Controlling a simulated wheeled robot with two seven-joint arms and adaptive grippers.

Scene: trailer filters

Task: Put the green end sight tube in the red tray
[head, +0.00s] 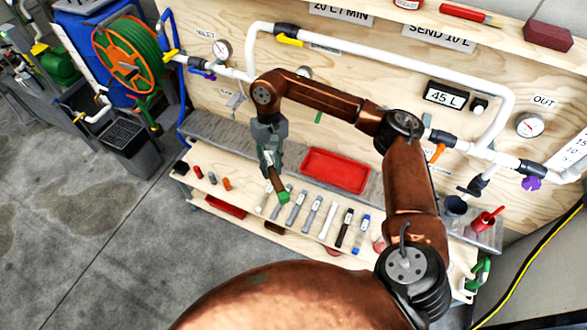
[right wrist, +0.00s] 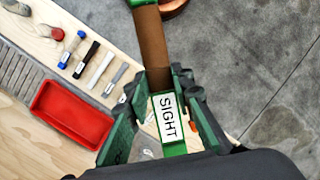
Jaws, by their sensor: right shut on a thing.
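The sight tube has a brown middle, green ends and a white SIGHT label. In the head view the tube (head: 275,180) hangs tilted from my right gripper (head: 268,160), over the row of tubes on the bench. In the right wrist view the tube (right wrist: 153,48) runs out from between the fingers of my right gripper (right wrist: 165,90), which is shut on its labelled green end. The red tray (head: 335,170) lies empty on the bench, to the right of the gripper. The tray also shows at the left of the right wrist view (right wrist: 72,112). My left gripper is not in view.
Several grey, white, black and blue tubes, such as a black one (head: 345,228), lie along the bench front. Small red and orange pieces (head: 212,178) lie at its left. A white pipe (head: 400,57) runs along the wooden panel behind. A red cup (head: 487,220) stands at the right.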

